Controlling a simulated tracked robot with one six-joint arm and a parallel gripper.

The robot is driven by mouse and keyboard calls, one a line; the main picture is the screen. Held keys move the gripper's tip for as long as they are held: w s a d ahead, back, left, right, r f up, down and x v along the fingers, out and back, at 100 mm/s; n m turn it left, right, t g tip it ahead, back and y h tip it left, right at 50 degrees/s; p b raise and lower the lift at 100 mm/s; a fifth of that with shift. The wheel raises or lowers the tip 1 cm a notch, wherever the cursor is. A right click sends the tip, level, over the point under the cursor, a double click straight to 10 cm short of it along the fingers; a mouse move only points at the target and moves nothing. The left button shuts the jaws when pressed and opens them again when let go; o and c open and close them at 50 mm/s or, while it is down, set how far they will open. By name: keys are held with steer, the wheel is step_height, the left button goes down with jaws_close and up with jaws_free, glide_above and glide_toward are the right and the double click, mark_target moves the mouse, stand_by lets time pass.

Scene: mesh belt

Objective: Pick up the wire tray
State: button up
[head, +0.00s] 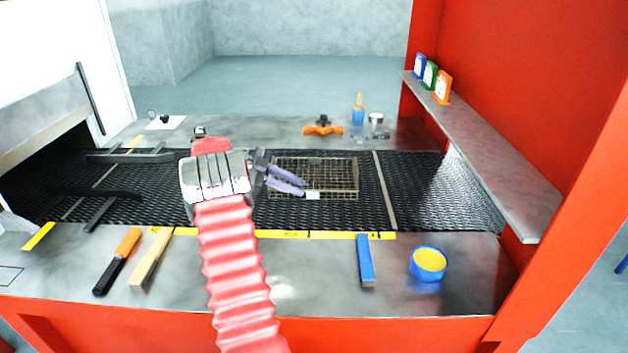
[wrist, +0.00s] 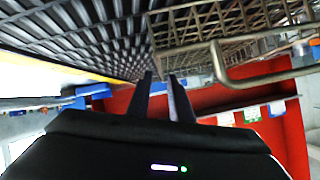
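The wire tray (head: 335,172) is a shallow rectangular brassy mesh basket lying on the black mesh belt (head: 415,185), right of the middle. A small white tag (head: 312,196) shows at its near side. My gripper (head: 304,186) reaches in from the left, its two purplish fingers overlapping the tray's left part in the head view. In the wrist view the fingers (wrist: 160,78) are apart with nothing between them. The tray's wire rim (wrist: 262,78) shows there to the right of the fingers. I cannot tell whether a finger touches it.
An orange clamp-like thing (head: 323,127) and a blue cup (head: 358,115) stand behind the belt. A shelf (head: 480,145) overhangs the right.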

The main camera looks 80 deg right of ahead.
mark_target(309, 191)
steer(key=shift+s, duration=0.1)
steer(key=shift+x, duration=2.5)
steer(key=shift+f, duration=0.1)
steer(key=shift+c, duration=0.7)
jaws_close()
